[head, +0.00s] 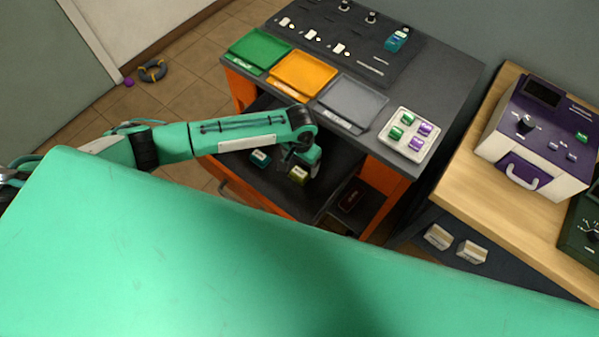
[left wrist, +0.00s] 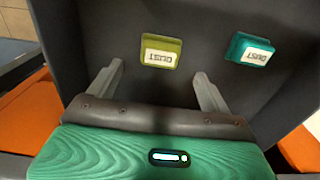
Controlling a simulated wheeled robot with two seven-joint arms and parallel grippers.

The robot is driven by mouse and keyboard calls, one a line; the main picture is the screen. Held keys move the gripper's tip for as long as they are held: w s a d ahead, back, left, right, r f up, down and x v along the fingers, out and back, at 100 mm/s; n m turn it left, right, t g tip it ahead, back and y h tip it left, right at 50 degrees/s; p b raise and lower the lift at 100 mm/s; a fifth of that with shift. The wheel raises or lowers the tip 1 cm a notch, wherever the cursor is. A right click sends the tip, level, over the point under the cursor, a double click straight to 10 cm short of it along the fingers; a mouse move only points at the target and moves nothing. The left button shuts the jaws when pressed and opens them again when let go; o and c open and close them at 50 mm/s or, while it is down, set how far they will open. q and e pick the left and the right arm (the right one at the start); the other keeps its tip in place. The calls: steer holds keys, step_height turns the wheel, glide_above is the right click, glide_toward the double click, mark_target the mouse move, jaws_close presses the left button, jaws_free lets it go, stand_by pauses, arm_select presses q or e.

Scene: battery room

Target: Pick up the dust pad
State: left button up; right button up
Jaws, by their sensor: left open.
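Two small labelled pads lie on the dark lower shelf of the orange-sided cart. The olive pad (left wrist: 160,52) shows in the left wrist view just beyond the space between my fingers; it also shows in the head view (head: 298,175). The teal pad (left wrist: 253,51) is to its right there, and left of the olive one in the head view (head: 260,158). The labels appear upside down; they look like "DUST" but I cannot read both surely. My left gripper (left wrist: 159,74) is open and empty, above the shelf, apart from both pads. My right gripper is out of view.
The cart top (head: 440,75) overhangs the shelf, with green, orange and grey trays (head: 352,102) and a white tray (head: 428,152) of small coloured parts. A wooden bench (head: 490,215) with a purple-and-white device (head: 535,140) stands right. A ring (head: 152,70) lies on the floor.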

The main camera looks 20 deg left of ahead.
mark_target(300, 172)
arm_select(q)
steer(key=shift+f, duration=0.55)
steer(key=shift+f+p, duration=0.3)
steer(key=shift+f, duration=0.05)
steer(key=f, duration=0.1)
steer(key=f+p, duration=0.1)
steer(key=f, duration=0.1)
steer(key=shift+s+f, duration=0.2)
steer(key=shift+f, duration=0.55)
steer(key=c, duration=1.1)
steer(key=shift+o, duration=0.2)
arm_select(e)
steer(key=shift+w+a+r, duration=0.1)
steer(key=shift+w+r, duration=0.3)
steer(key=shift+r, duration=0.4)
arm_select(q)
steer(key=shift+r, duration=0.1)
